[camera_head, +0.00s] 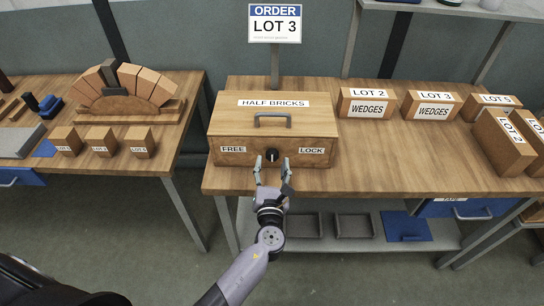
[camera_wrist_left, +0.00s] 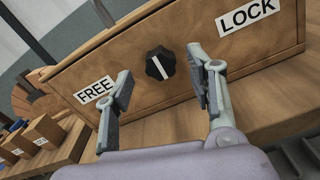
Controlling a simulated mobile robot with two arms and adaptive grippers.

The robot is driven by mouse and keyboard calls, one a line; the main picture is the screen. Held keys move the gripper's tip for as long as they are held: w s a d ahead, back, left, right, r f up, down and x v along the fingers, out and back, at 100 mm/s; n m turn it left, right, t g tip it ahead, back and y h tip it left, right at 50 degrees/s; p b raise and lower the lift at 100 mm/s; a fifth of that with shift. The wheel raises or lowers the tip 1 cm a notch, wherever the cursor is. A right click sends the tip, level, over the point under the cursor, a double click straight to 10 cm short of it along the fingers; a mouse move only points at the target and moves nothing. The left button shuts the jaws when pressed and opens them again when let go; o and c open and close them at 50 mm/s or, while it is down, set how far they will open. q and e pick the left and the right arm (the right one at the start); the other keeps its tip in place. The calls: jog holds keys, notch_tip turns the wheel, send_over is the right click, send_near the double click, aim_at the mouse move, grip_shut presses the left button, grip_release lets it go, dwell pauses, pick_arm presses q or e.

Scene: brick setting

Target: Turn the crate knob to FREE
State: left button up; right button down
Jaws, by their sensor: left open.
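The wooden crate (camera_head: 225,122) labelled HALF BRICKS stands on the middle table with its lid down. Its black knob (camera_head: 271,155) sits on the front face between the FREE label (camera_head: 233,149) on the left and the LOCK label (camera_head: 311,151) on the right. In the left wrist view the knob (camera_wrist_left: 160,63) shows a white line, close to upright in the crate's frame. My left gripper (camera_head: 272,168) is open in front of the knob. In the left wrist view its fingers (camera_wrist_left: 162,92) stand to either side of the knob, apart from it. My right gripper is not seen.
Wedge boxes (camera_head: 367,103) stand right of the crate. An ORDER LOT 3 sign (camera_head: 275,24) rises behind it. The left table holds a brick arch (camera_head: 125,86) and small lot blocks (camera_head: 100,140). Table space right of the crate's front is clear.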

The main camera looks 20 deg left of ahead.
aim_at(272, 155)
pick_arm(q)
jog(key=shift+x, duration=1.4)
jog(key=shift+c, duration=0.2)
jog(key=c, duration=1.1)
